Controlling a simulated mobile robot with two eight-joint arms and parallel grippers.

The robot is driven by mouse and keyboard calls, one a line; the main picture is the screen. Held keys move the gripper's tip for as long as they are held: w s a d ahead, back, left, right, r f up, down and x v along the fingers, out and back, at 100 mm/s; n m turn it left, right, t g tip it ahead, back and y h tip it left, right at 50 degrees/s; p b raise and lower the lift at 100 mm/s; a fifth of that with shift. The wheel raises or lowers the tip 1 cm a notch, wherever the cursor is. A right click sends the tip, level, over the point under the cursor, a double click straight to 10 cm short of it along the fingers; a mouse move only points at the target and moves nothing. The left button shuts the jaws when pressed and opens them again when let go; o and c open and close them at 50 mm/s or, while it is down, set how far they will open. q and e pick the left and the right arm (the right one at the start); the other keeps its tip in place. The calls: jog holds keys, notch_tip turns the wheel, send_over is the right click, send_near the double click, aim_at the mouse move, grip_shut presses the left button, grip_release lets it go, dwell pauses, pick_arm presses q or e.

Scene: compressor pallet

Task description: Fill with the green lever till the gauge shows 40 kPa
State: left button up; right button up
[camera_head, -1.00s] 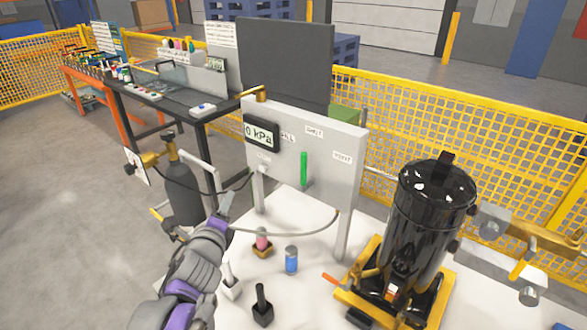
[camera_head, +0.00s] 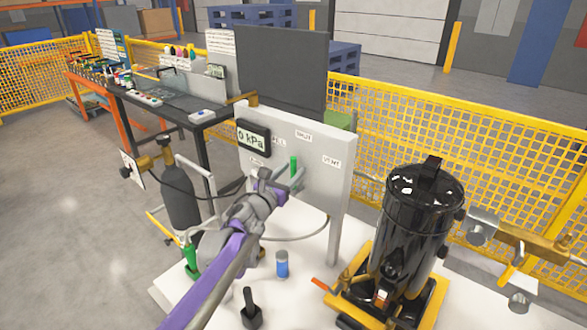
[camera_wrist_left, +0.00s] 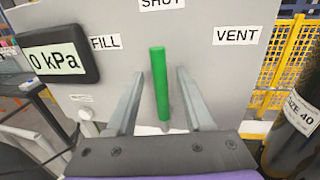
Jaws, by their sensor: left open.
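The green lever (camera_head: 293,168) stands upright on the front of the grey panel (camera_head: 320,190), pointing at the SHUT label. It also shows in the left wrist view (camera_wrist_left: 159,85), with FILL to its left and VENT to its right. The gauge (camera_head: 253,138) reads 0 kPa; its display also shows in the left wrist view (camera_wrist_left: 57,60). My left gripper (camera_head: 274,182) is open in front of the panel. In the left wrist view its fingers (camera_wrist_left: 159,75) lie on either side of the lever, with gaps visible on both sides.
A black tank (camera_head: 415,225) on a yellow base stands right of the panel. A blue can (camera_head: 282,264) and a black-handled item (camera_head: 250,308) are on the white pallet (camera_head: 310,295) below my left arm. A dark gas cylinder (camera_head: 180,200) stands left.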

pick_arm(q)
jog(key=shift+x, duration=0.85)
grip_shut()
dwell(0.8)
